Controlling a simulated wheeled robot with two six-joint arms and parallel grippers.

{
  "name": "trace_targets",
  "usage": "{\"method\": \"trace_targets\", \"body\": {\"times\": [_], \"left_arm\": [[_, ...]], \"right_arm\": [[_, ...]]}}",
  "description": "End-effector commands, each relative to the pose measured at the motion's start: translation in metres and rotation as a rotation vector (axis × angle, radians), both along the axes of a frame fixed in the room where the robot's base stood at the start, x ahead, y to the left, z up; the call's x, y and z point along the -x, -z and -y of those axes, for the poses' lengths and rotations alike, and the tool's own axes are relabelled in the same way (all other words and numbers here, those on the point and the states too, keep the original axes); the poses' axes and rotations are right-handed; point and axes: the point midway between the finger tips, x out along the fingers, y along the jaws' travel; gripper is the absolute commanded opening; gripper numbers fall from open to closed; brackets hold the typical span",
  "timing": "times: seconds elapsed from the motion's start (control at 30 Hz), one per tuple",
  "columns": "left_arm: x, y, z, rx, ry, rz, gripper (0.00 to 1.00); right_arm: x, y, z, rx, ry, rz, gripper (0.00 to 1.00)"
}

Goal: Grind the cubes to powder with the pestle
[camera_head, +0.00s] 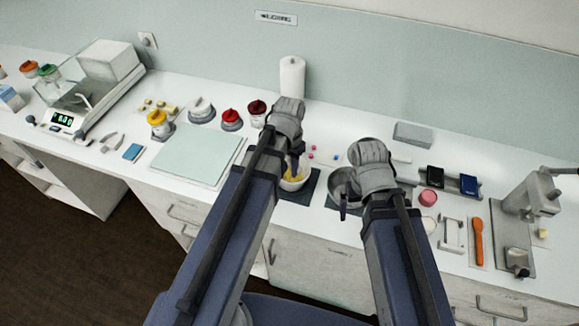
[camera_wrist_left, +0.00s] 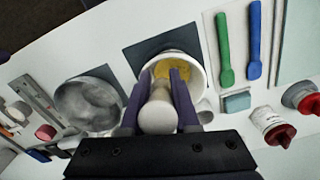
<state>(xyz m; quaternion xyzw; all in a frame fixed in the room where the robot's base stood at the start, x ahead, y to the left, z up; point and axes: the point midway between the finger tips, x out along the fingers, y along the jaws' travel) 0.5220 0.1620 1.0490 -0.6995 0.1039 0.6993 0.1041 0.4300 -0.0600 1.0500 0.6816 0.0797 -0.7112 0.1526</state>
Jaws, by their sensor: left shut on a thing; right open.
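A white mortar (camera_head: 302,184) stands on a dark mat in the middle of the counter. Yellow material (camera_wrist_left: 178,68) lies inside it; I cannot tell whether it is cubes or powder. My left gripper (camera_head: 294,166) is over the mortar, shut on the pale pestle (camera_wrist_left: 157,112). In the left wrist view the pestle points into the mortar (camera_wrist_left: 202,78); whether its tip touches the contents is hidden. My right gripper (camera_head: 343,208) is open and empty, at the front of the grey metal bowl (camera_head: 336,183), partly covering it.
The metal bowl (camera_wrist_left: 92,104) stands close beside the mortar. A green spatula (camera_wrist_left: 224,50) and a blue one (camera_wrist_left: 254,42) lie on the mortar's other side. Lidded jars (camera_head: 231,120), a paper roll (camera_head: 292,78) and a press (camera_head: 531,200) stand on the counter.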

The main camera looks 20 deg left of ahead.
Motion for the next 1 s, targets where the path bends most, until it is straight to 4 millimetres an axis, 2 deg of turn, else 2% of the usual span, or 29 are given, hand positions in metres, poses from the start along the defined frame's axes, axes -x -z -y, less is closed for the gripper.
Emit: {"method": "trace_targets", "body": {"times": [0.03,0.47,0.97,1.0], "left_arm": [[0.0,-0.007,0.0,0.0,0.0,0.0,0.0],[0.0,-0.035,0.0,0.0,0.0,0.0,0.0],[0.0,-0.035,0.0,0.0,0.0,0.0,0.0],[0.0,-0.035,0.0,0.0,0.0,0.0,0.27]], "right_arm": [[0.0,-0.007,0.0,0.0,0.001,0.0,1.0],[0.0,-0.035,0.0,-0.001,0.007,0.0,1.0],[0.0,-0.035,0.0,-0.001,0.007,0.0,1.0],[0.0,-0.035,0.0,-0.001,0.007,0.0,1.0]]}}
